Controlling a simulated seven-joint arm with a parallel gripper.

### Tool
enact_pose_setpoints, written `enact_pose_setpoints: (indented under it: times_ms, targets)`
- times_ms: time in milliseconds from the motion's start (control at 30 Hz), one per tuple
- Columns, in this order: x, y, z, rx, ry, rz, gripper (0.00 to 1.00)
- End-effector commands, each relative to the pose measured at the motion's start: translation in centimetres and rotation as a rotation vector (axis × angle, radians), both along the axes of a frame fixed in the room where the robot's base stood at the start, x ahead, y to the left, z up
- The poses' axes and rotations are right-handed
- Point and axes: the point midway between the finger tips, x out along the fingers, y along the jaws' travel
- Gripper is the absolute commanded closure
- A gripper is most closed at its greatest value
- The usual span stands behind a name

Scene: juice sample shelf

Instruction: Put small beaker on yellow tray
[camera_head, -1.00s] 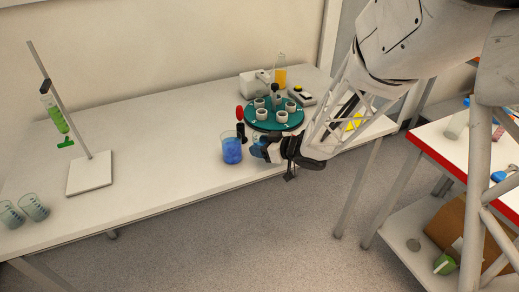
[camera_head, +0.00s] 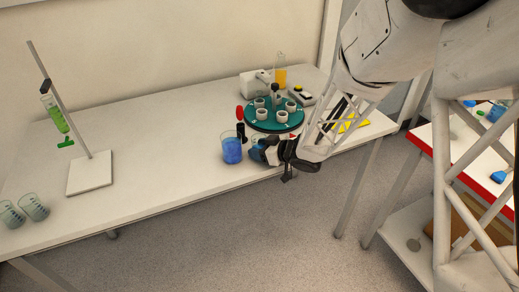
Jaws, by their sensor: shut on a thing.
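The small beaker (camera_head: 257,149), with blue contents, is at the front edge of the white table, partly hidden by my gripper. My gripper (camera_head: 268,151) is shut on it from the right. I cannot tell whether the beaker touches the table or is slightly raised. The yellow tray (camera_head: 352,124) lies on the table to the right, behind my forearm, which partly hides it.
A larger beaker of blue liquid (camera_head: 232,151) stands just left of my gripper. Behind it are a red-topped black item (camera_head: 240,124) and a round teal rack (camera_head: 262,123) with white cups. A stand (camera_head: 90,172) and two empty beakers (camera_head: 34,207) are at left.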

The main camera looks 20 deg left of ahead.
Motion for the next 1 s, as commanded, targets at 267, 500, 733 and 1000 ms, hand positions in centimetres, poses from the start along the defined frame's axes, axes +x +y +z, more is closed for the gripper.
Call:
enact_pose_setpoints:
  times_ms: [267, 500, 733, 1000]
  targets:
    - [0.02, 0.01, -0.23, 0.001, 0.000, 0.000, 0.73]
    - [0.02, 0.01, -0.57, 0.001, 0.001, 0.000, 0.73]
    - [0.02, 0.01, -0.72, 0.001, 0.000, 0.000, 0.28]
    - [0.02, 0.01, -0.73, 0.001, 0.000, 0.000, 0.23]
